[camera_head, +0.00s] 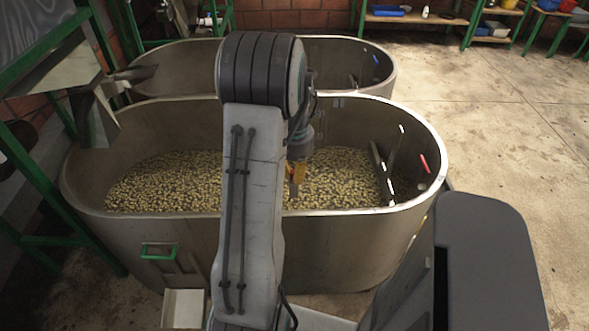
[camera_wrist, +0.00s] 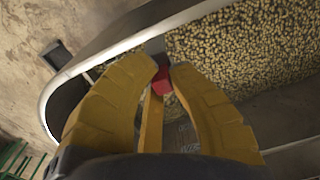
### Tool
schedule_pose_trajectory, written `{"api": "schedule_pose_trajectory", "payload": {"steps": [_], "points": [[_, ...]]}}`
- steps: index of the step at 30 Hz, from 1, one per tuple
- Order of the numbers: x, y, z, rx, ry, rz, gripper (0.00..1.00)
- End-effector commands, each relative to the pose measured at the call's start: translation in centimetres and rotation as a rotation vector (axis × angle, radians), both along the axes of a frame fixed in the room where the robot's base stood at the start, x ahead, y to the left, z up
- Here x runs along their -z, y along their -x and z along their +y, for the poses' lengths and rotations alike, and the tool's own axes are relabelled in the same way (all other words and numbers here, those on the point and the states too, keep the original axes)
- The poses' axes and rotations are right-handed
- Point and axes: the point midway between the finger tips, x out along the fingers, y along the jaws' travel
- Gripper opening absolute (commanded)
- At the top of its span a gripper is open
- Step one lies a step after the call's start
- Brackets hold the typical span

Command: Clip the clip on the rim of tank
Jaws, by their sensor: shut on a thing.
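My gripper (camera_head: 297,178) is over the near metal tank (camera_head: 150,230), partly hidden behind my arm in the head view. In the wrist view, my gripper's yellow fingers (camera_wrist: 168,75) are closed on a small red clip (camera_wrist: 163,80). A grey part shows just beyond it. The clip is close to the tank's pale curved rim (camera_wrist: 112,50) in this view; I cannot tell whether it touches. The near tank holds many yellowish beans (camera_head: 165,180). A red piece (camera_head: 425,163) also shows at the near tank's right inner wall.
A second tank (camera_head: 185,60) stands behind, with a blue piece (camera_head: 375,58) at its right inner wall. Dark and pale bars (camera_head: 381,172) lean inside the near tank at right. A green frame (camera_head: 40,190) stands left. The floor (camera_head: 500,120) at right is open.

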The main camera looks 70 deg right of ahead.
Motion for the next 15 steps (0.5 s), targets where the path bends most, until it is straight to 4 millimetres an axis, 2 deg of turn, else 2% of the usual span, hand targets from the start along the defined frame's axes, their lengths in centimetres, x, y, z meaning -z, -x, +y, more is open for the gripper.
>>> {"api": "schedule_pose_trajectory", "payload": {"steps": [8,15], "points": [[0.7,0.1,0.6,-0.016,0.001,0.000,0.00],[2.2,0.1,0.6,-0.016,0.001,0.000,0.00]]}}
